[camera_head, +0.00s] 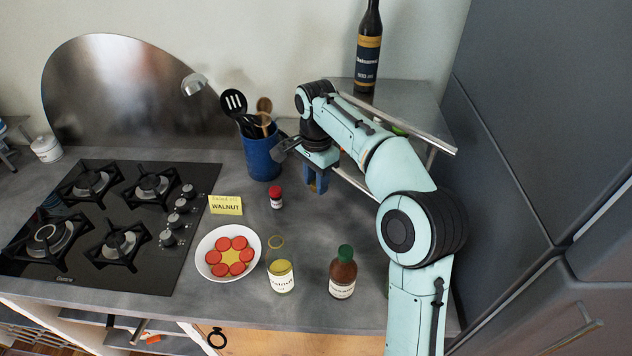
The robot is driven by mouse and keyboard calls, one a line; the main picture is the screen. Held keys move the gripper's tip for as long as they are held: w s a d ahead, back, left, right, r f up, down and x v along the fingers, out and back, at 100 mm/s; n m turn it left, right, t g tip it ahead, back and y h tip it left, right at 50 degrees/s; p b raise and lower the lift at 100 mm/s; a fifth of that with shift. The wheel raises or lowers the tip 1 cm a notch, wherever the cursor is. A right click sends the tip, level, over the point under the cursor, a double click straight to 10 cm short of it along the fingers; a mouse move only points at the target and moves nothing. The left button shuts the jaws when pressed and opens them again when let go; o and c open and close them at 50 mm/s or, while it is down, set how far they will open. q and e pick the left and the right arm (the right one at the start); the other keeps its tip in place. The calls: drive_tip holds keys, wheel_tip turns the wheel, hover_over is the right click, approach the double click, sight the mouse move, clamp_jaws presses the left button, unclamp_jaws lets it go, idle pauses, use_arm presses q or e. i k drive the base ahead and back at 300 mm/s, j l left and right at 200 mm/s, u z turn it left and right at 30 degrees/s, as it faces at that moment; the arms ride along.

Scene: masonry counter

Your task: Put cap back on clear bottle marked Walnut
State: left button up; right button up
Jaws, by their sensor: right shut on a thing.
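The clear bottle (281,275) stands upright and uncapped on the counter, right of the white plate. It has yellowish contents low down and a white label too small to read surely. A yellow card (226,205) reading WALNUT is behind the plate. My right gripper (317,187) points down over the back of the counter, behind and to the right of the clear bottle and well apart from it. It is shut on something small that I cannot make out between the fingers. No loose cap shows clearly. My left gripper is not in view.
A brown bottle with green cap (343,272) stands right of the clear bottle. A small red-capped jar (276,198), a plate (204,250) of red slices, a blue utensil crock (262,156) and a gas hob (110,225) are around. A dark bottle (368,55) stands on the shelf behind.

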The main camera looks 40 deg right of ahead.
sight(279, 258)
drive_tip(key=k, duration=1)
